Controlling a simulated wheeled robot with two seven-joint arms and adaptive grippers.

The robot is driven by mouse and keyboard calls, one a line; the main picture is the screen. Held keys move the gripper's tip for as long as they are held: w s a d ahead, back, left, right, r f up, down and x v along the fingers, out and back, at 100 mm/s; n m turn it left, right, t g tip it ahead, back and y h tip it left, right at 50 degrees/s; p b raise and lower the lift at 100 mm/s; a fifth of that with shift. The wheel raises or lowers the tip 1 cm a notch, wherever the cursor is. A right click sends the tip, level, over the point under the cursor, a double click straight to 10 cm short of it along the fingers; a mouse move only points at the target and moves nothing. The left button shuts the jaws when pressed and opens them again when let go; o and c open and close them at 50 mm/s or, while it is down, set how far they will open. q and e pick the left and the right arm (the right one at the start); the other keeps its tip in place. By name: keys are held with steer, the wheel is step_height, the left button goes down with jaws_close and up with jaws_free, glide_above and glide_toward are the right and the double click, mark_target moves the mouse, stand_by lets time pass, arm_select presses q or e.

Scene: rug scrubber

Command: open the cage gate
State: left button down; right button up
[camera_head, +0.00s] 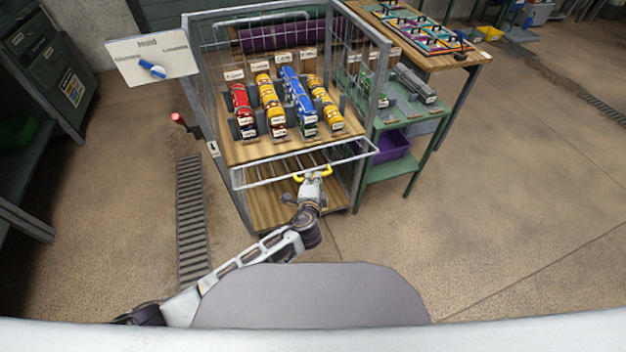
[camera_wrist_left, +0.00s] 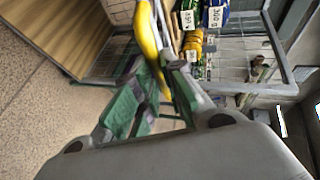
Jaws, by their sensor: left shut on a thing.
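The cage (camera_head: 357,85) is a grey metal frame with mesh walls around a wooden shelf. Its gate (camera_head: 262,182), a pale wire-mesh frame, shows as a narrow band across the front, below the shelf edge. The front above the gate is uncovered. A yellow handle (camera_head: 298,178) sits on the gate's near edge. My left gripper (camera_head: 312,177) is shut on this handle from the near side. In the left wrist view the yellow handle (camera_wrist_left: 148,38) passes between the green-padded fingers (camera_wrist_left: 160,88). My right gripper is not in view.
Several red, yellow and blue labelled items (camera_head: 268,98) stand on the cage shelf. A white sign panel (camera_head: 150,58) and a red-tipped lever (camera_head: 179,118) are left of the cage. A green table (camera_head: 425,122) stands close right. The floor in front is clear.

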arm_select(q)
steer(key=shift+d, duration=0.1)
steer(key=c, duration=1.5)
jaws_free()
steer(key=shift+r, duration=4.95)
steer(key=shift+c, duration=0.2)
